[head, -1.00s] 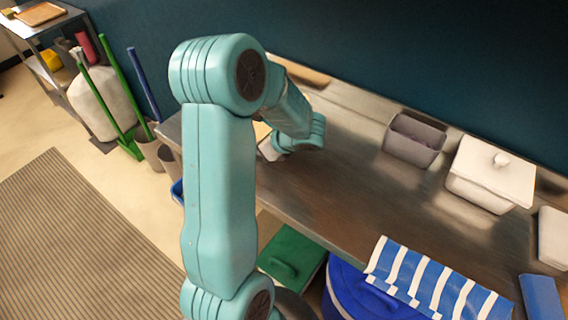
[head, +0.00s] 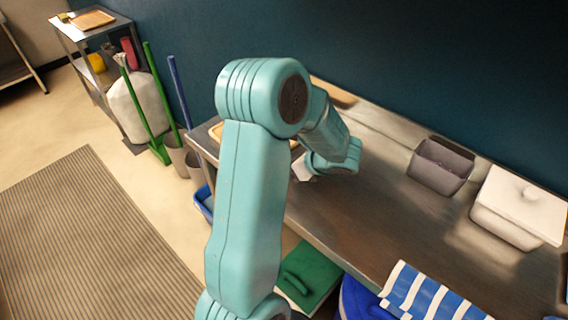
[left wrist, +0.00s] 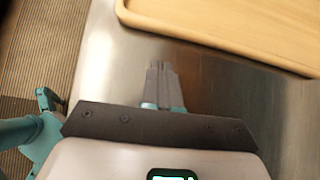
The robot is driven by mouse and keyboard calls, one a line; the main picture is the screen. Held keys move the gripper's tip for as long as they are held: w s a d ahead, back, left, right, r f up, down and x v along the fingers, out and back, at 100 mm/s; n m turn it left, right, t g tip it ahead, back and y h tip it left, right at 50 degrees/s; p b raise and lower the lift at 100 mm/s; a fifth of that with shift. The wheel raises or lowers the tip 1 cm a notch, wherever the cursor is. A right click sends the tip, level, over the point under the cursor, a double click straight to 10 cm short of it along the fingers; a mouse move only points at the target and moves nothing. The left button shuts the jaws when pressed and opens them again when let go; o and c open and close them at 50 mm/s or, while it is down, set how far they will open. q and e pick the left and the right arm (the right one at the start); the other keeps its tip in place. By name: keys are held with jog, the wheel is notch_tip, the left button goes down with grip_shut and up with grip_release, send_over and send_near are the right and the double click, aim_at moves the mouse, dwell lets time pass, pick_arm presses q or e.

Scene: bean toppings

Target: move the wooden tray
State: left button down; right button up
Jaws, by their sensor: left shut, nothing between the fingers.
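A light wooden tray (left wrist: 235,22) with a raised rim fills the upper right of the left wrist view, lying on the metal counter (left wrist: 215,85). In the head view a tan piece of it (head: 216,131) seems to show beside my arm at the counter's left end; the rest is hidden. My left gripper (left wrist: 161,68) is shut and empty, its fingertips over the counter just short of the tray's near rim and apart from it in the picture. In the head view my left arm hides most of the gripper. My right gripper is in neither view.
A grey bin (head: 440,165) and a white lidded container (head: 518,205) stand at the counter's back right. A striped cloth (head: 430,292) hangs at the front edge. A shelf (head: 92,32) with another wooden board stands far left, past brooms. The counter's middle is clear.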

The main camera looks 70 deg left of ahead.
pick_arm(q)
jog(key=v, duration=0.9)
jog(key=shift+r, duration=0.35)
jog(key=shift+w+d, duration=0.1)
jog(key=shift+d, duration=0.1)
